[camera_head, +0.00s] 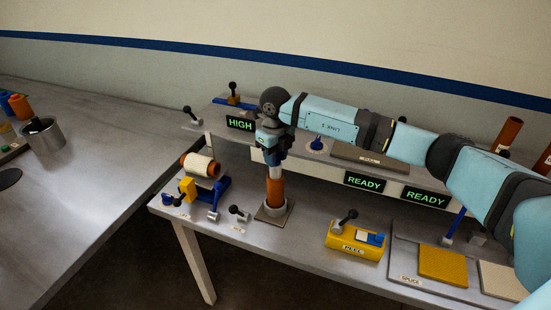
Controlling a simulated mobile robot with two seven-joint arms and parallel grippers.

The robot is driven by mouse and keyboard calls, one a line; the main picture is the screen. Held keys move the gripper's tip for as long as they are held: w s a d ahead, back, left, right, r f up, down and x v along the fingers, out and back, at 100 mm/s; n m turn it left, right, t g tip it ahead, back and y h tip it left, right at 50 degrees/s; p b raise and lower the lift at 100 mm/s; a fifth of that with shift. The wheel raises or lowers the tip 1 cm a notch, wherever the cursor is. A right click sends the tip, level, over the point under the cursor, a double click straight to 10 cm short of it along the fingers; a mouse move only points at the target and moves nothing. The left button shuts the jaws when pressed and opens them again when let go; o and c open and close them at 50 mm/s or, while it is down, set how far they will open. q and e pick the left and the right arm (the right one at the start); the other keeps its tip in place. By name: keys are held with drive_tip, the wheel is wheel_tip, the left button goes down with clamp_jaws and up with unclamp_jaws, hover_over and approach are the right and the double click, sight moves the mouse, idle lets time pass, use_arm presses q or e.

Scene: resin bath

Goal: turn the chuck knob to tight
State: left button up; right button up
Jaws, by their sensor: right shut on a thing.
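My right gripper (272,157) points down and is shut on the upper end of an upright orange pipe (275,190) with a pale band. The pipe stands in a grey ring socket (273,210) on a brown base plate. A black ball-ended lever (236,210) with a small label stands just left of the socket. A blue knob (317,144) sits on the raised shelf behind, right of the gripper. I cannot tell which knob is the chuck knob; no label reads clearly enough. My left gripper is not in view.
A blue stand holds an orange and white roll (200,166) at the left. A yellow PEEL box (355,242) with a black lever is right of the pipe. A grey cup (44,136) stands on the left table.

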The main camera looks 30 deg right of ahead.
drive_tip(key=m, duration=0.4)
drive_tip(key=shift+b, duration=0.35)
drive_tip(key=shift+m, duration=1.3)
drive_tip(key=o, duration=0.9)
wheel_tip(320, 180, up, 14)
drive_tip(key=shift+f+b, duration=0.1)
drive_tip(key=shift+b, duration=1.05)
